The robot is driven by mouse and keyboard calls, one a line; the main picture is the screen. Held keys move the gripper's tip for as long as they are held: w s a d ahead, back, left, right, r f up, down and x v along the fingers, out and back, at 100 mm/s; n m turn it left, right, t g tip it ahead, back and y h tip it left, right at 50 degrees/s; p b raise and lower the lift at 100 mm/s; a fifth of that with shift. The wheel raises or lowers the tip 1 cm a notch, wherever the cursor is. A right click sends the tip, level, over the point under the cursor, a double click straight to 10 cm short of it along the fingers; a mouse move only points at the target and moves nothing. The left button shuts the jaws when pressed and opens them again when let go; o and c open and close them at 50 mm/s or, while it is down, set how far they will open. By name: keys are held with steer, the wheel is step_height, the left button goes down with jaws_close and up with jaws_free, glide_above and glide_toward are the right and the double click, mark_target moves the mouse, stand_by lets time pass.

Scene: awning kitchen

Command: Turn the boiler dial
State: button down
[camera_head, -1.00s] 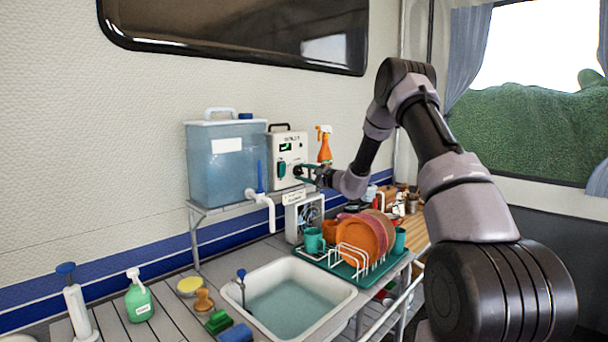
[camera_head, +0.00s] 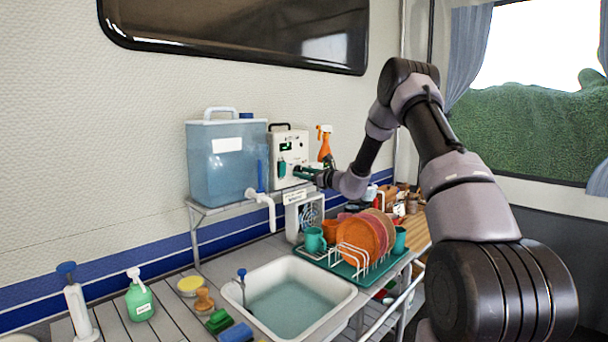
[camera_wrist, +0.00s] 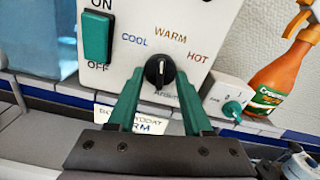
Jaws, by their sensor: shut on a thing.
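The boiler (camera_head: 289,146) is a white box with a dark handle on the shelf, beside the blue water tank. In the wrist view its front (camera_wrist: 203,22) carries a green ON/OFF switch (camera_wrist: 96,36) and a black dial (camera_wrist: 159,72) under the words COOL, WARM and HOT. The dial's pale pointer mark points roughly upward, near WARM. My gripper (camera_wrist: 158,76) has one green finger on each side of the dial and is shut on it. In the head view my gripper (camera_head: 305,172) is at the boiler's lower right front, and the dial is hidden there.
The blue water tank (camera_head: 228,165) with a white tap stands left of the boiler. An orange spray bottle (camera_head: 324,145) and a small white box with a teal knob (camera_wrist: 232,108) are to the right. A card (camera_wrist: 138,119), partly hidden, is below. A dish rack (camera_head: 365,262) and sink (camera_head: 330,300) lie lower.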

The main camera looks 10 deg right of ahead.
steer(key=shift+f+m, duration=0.1)
steer(key=shift+m, duration=0.9)
steer(key=shift+c, duration=1.7)
jaws_free()
steer(key=v, duration=1)
steer(key=shift+s+d, duration=0.2)
steer(key=shift+s, duration=0.15)
